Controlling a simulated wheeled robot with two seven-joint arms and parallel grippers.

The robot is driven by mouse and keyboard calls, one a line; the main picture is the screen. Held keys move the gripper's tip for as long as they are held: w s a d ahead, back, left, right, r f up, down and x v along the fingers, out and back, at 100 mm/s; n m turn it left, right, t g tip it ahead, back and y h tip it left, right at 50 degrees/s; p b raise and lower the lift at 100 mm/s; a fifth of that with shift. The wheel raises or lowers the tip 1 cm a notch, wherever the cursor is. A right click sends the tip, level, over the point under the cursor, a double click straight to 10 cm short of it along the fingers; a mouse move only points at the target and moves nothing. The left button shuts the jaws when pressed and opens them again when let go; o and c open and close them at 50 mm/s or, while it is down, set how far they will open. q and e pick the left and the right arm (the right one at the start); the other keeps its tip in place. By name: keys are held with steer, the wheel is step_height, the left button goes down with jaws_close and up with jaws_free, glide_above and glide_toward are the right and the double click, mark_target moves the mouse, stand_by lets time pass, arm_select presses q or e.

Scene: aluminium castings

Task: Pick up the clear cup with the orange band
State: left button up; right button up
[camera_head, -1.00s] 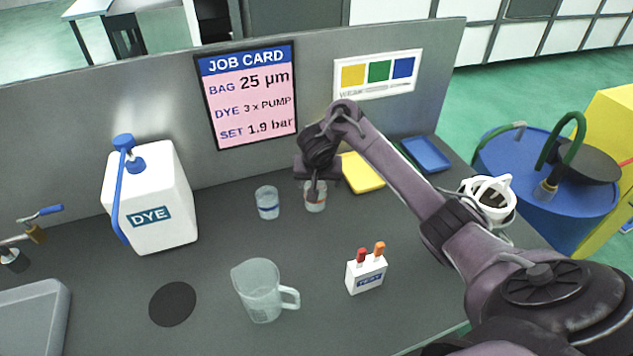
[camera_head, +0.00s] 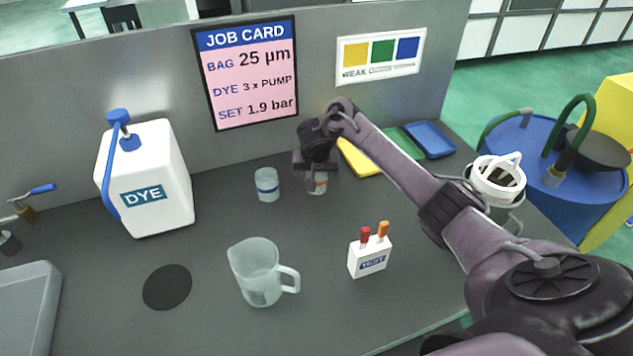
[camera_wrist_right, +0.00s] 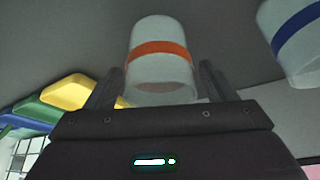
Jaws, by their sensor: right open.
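The clear cup with the orange band (camera_head: 318,186) stands on the grey bench, partly hidden by my right gripper in the head view. In the right wrist view the orange-banded cup (camera_wrist_right: 160,60) is upside down in the picture, its near end between the two fingers. My right gripper (camera_head: 316,172) is open, with a finger on either side of the cup (camera_wrist_right: 158,84); I cannot tell whether they touch it. A similar clear cup with a blue band (camera_head: 267,185) stands to the left, and also shows in the wrist view (camera_wrist_right: 298,40). My left gripper is not in view.
A clear jug (camera_head: 258,272), a white TEST box (camera_head: 369,257) and a black disc (camera_head: 167,287) are nearer on the bench. The DYE container (camera_head: 150,185) stands left. Yellow (camera_head: 357,160), green (camera_head: 403,145) and blue (camera_head: 431,139) trays lie behind the arm.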

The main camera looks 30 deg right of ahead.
steer(key=c, duration=1.1)
steer(key=shift+o, duration=0.2)
steer(key=shift+r, duration=0.2)
